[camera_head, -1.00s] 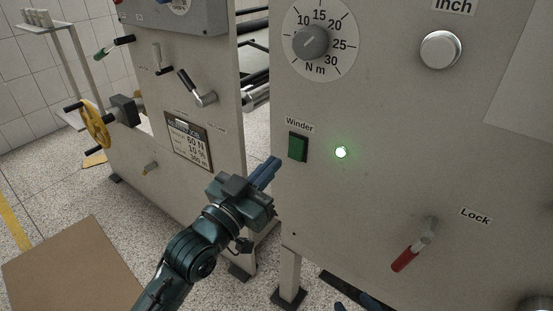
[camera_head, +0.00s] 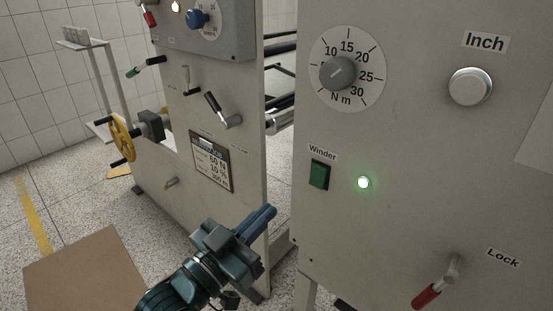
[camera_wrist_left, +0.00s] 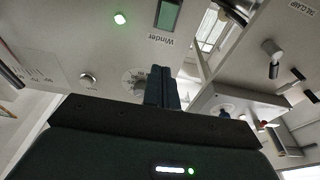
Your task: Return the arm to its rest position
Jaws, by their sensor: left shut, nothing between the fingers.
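My left gripper (camera_head: 262,221) is shut and empty in the lower middle of the head view, in front of the gap between the two machine cabinets. Its closed fingers also show in the left wrist view (camera_wrist_left: 161,88). The green Winder switch (camera_head: 319,174) is on the right cabinet, up and to the right of the fingertips and apart from them. A lit green lamp (camera_head: 363,183) is beside the switch. My right gripper is not in view.
The right cabinet (camera_head: 400,140) carries a torque dial (camera_head: 338,72), the Inch button (camera_head: 470,86) and a red-handled Lock lever (camera_head: 427,295). The left cabinet (camera_head: 225,150) has levers and a yellow handwheel (camera_head: 122,137). A brown board (camera_head: 85,270) lies on the floor at lower left.

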